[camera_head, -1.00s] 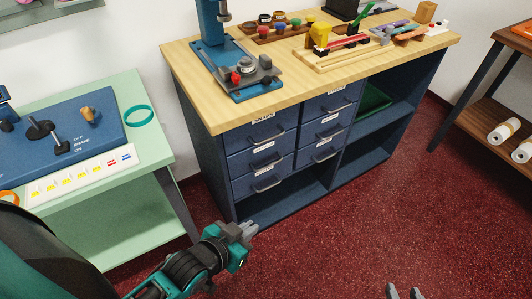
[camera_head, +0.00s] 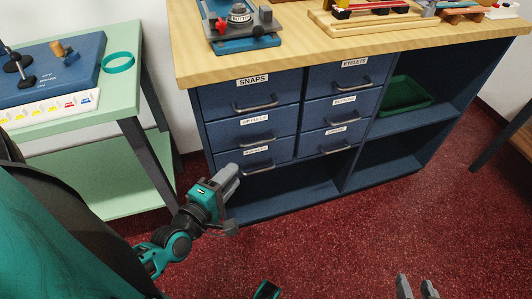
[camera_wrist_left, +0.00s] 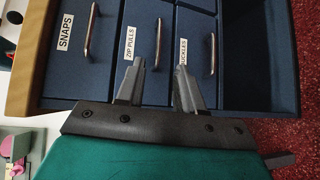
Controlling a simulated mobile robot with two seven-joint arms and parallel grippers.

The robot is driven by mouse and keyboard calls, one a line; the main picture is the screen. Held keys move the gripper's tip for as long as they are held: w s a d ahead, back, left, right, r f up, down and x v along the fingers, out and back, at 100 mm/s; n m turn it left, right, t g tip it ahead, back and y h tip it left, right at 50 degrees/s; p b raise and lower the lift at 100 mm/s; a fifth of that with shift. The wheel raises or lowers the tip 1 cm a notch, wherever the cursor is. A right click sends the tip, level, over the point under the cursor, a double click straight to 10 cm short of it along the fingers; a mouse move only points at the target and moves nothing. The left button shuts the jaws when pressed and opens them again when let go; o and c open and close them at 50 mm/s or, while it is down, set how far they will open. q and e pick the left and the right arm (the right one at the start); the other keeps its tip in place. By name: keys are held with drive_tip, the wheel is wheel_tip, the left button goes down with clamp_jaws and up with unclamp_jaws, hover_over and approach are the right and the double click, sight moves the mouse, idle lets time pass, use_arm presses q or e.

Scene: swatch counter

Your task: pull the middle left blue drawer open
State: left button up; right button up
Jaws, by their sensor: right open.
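The middle left blue drawer (camera_head: 284,124), labelled ZIP PULLS in the wrist view (camera_wrist_left: 151,18), is shut. Its grey bar handle (camera_head: 259,142) also shows in the left wrist view (camera_wrist_left: 158,43). The SNAPS drawer (camera_head: 222,97) is above it and the BUCKLES drawer (camera_wrist_left: 198,22) below, both shut. My left gripper (camera_head: 232,172) is in front of the cabinet, low and left of the handles. In the wrist view its fingers (camera_wrist_left: 160,70) are apart and empty, pointing at the drawer fronts, short of the middle handle. My right gripper (camera_head: 416,285) is open and empty above the floor.
Three more shut drawers (camera_head: 338,107) form the right column. Open shelves, one with a green tray (camera_head: 405,95), are further right. The wooden countertop (camera_head: 300,52) overhangs the drawers. A pale green table (camera_head: 110,98) stands at left. Red floor in front is clear.

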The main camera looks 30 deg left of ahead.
use_arm(q)
drive_tip(key=n, duration=0.1)
drive_tip(key=b, duration=0.3)
approach(259, 127)
drive_tip(key=w+d+f, duration=0.2)
drive_tip(key=w+f, duration=0.1)
drive_tip(key=w, duration=0.1)
drive_tip(key=shift+w+a+f, duration=0.2)
drive_tip(key=shift+w+f, duration=0.05)
drive_tip(key=shift+w, duration=0.05)
clamp_jaws()
idle(1.1)
